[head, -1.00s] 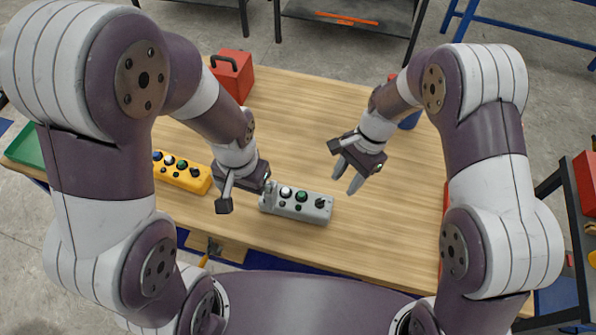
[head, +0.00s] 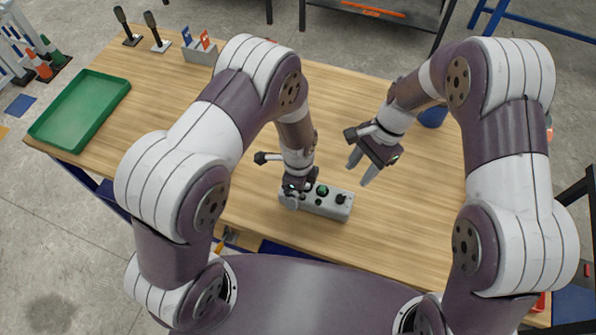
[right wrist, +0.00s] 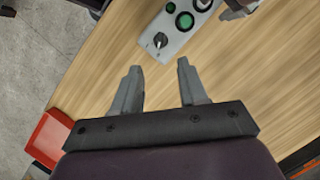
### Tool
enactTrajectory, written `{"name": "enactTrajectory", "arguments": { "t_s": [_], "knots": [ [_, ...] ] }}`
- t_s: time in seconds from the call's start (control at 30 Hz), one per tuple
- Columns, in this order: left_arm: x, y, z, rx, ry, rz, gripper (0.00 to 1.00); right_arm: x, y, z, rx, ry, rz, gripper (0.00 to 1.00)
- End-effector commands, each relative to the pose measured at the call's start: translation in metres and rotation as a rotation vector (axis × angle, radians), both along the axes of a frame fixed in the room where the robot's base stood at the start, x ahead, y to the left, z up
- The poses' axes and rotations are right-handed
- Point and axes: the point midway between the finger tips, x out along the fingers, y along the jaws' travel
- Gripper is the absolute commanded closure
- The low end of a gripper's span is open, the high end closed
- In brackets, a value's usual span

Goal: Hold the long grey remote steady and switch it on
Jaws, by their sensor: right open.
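The long grey remote (head: 325,203) lies on the table near its front edge, with black and green controls on top. It also shows in the right wrist view (right wrist: 178,28), where a green button and a black switch at its near end are visible. My left gripper (head: 292,197) is at the remote's left end and covers part of it; whether its jaws are closed on it is unclear. My right gripper (head: 361,170) is open and empty, above and behind the remote's right end. Its two fingers (right wrist: 157,72) are apart and clear of the remote.
A green tray (head: 62,143) lies at the table's left. Two black-handled stands (head: 155,32) and a small grey holder (head: 200,55) are at the back left. A blue object (head: 433,117) stands behind my right arm. The tabletop behind the remote is clear.

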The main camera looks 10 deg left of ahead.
Motion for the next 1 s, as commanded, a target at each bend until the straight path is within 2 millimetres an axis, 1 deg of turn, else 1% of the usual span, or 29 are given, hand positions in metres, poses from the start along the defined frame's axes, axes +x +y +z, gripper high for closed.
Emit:
{"name": "enactTrajectory", "arguments": {
  "t_s": [0.03,0.1,0.2,0.47,0.5,0.57,0.6,0.67,0.7,0.73,0.77,0.83,0.87,0.9,0.97,1.0],
  "knots": [
    [0.0,0.0,-0.009,0.0,0.002,0.0,0.0,0.0,0.0,0.0,0.0,0.0,0.0,0.57],
    [0.0,0.0,-0.018,0.0,0.001,0.001,0.0,0.0,0.0,0.0,0.0,0.0,0.0,0.57],
    [0.0,0.0,-0.025,0.0,-0.001,0.001,0.0,0.0,0.0,0.0,0.0,0.0,0.0,0.57],
    [0.0,0.0,-0.028,0.0,-0.001,0.001,0.0,0.0,0.0,0.0,0.0,0.0,0.0,0.57],
    [0.0,0.0,-0.028,0.0,-0.001,0.002,0.03,0.0,0.0,0.0,0.0,0.0,0.0,0.57],
    [0.0,0.0,-0.028,0.0,-0.001,0.002,0.23,0.0,0.0,0.0,0.0,0.0,0.0,0.57],
    [0.0,0.0,-0.028,0.0,-0.001,0.002,0.36,0.0,0.0,0.0,0.0,0.0,0.0,0.57],
    [0.0,0.0,-0.028,0.0,-0.001,0.002,0.55,0.0,0.0,0.0,0.0,0.0,0.0,0.57],
    [0.0,0.0,-0.028,0.0,-0.001,0.002,0.67,0.0,0.0,0.0,0.0,0.0,0.0,0.57],
    [0.0,0.0,-0.028,0.0,-0.001,0.002,0.67,0.0,0.0,0.0,0.0,0.0,0.001,0.48],
    [0.0,0.0,-0.028,0.0,-0.001,0.002,0.67,-0.001,0.003,0.001,0.001,-0.002,0.008,0.48],
    [0.0,0.0,-0.028,0.0,-0.001,0.002,0.67,-0.005,0.021,0.012,0.005,-0.028,0.064,0.48],
    [0.0,0.0,-0.028,0.0,-0.001,0.002,0.67,-0.013,0.03,0.018,-0.002,-0.046,0.117,0.48],
    [0.0,0.0,-0.028,0.0,-0.001,0.002,0.67,-0.023,0.039,0.025,-0.025,-0.086,0.216,0.48],
    [0.0,0.0,-0.028,0.0,-0.001,0.002,0.67,-0.034,0.043,0.033,-0.072,-0.165,0.383,0.48],
    [0.0,0.0,-0.028,0.0,0.0,0.002,0.67,-0.038,0.042,0.035,-0.1,-0.214,0.479,0.48]
  ]
}}
